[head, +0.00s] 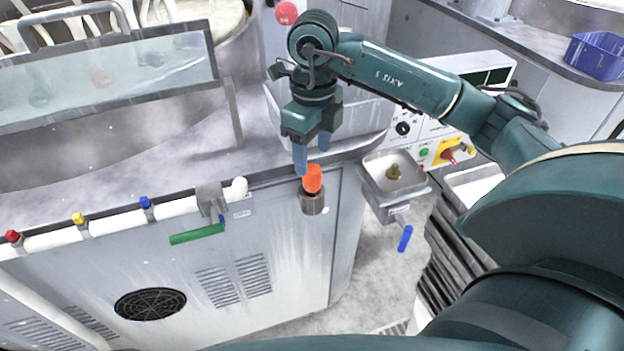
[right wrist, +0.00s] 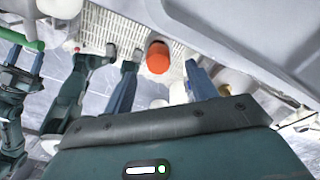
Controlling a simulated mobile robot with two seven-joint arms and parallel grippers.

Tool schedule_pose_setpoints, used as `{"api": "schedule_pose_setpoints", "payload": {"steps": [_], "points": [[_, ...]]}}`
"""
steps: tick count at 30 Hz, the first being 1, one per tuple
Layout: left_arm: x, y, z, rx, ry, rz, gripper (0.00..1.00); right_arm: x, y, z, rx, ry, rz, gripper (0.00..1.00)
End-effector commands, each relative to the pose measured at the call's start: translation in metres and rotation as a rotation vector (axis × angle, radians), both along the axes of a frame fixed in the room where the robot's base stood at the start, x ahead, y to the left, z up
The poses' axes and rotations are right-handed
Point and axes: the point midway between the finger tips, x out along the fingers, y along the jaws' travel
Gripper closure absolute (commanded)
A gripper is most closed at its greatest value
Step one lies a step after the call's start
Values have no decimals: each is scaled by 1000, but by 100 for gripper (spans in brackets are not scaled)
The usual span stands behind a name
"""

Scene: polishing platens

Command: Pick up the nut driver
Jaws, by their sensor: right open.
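The nut driver has an orange handle (head: 313,179) and stands upright in a metal holder (head: 313,203) on the cabinet's front edge. My right gripper (head: 312,155) is open, with its blue fingers pointing down just above the handle. The fingertips look close to the handle's top, and I cannot tell if they touch it. In the right wrist view the orange handle (right wrist: 158,58) shows between the two blue fingers (right wrist: 162,82), apart from both. The driver's lower part is hidden in the holder. My left gripper is not seen in the head view.
A metal tray (head: 372,188) with a brass fitting (head: 394,171) stands right of the holder. A white pipe (head: 105,225) with coloured valves and a green handle (head: 197,234) runs along the left. A control panel (head: 428,131) is behind. A blue crate (head: 597,56) sits far right.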

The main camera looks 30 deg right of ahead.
Motion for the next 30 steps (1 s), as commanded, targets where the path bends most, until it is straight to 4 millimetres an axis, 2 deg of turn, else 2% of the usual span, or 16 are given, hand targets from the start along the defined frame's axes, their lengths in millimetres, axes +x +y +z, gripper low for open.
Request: {"api": "schedule_pose_setpoints", "payload": {"steps": [5,9,18,30], "points": [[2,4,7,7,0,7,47,-2,2,-25,-1,7,2,43],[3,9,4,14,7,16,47,-2,2,-43,1,4,0,43],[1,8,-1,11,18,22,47,-1,2,-49,1,1,1,43],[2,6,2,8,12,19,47,-1,2,-49,1,1,1,76]]}}
